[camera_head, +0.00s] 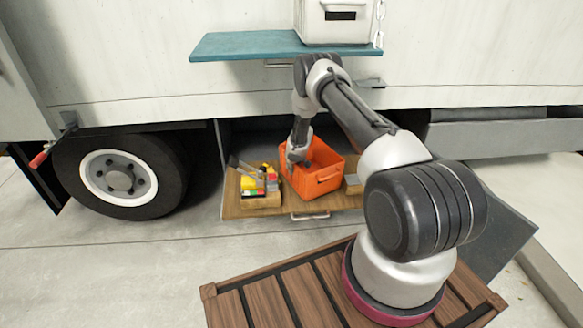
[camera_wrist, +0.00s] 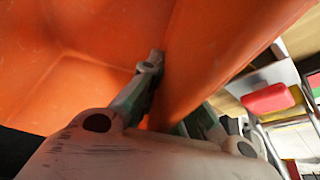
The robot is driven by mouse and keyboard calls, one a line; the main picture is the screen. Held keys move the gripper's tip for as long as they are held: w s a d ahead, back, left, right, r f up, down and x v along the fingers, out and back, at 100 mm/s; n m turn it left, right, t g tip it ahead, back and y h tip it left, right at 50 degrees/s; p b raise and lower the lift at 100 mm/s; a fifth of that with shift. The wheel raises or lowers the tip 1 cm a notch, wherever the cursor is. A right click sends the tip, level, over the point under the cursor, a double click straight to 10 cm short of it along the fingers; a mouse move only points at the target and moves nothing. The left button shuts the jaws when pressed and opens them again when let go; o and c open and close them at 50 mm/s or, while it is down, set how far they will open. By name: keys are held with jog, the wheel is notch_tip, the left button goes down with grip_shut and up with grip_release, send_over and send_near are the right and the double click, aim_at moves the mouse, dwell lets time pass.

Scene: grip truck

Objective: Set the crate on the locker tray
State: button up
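The orange crate (camera_head: 318,184) is at the wooden locker tray (camera_head: 240,210) under the truck body, between the box of tools and a small block. I cannot tell whether its base rests fully on the tray. My gripper (camera_head: 292,158) reaches down at the crate's left wall. In the wrist view the crate (camera_wrist: 225,45) fills the upper part. One finger of my gripper (camera_wrist: 165,95) is inside the crate and the other outside, with the wall pinched between them. The outer fingertip is hidden behind the wall.
A wooden box of tools (camera_head: 260,198) stands close to the crate's left. A small tan block (camera_head: 352,184) is at its right. A teal shelf (camera_head: 240,45) with a white box (camera_head: 335,25) overhangs above. The truck wheel (camera_head: 120,175) is at the left.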

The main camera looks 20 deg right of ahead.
jog(key=o, duration=0.5)
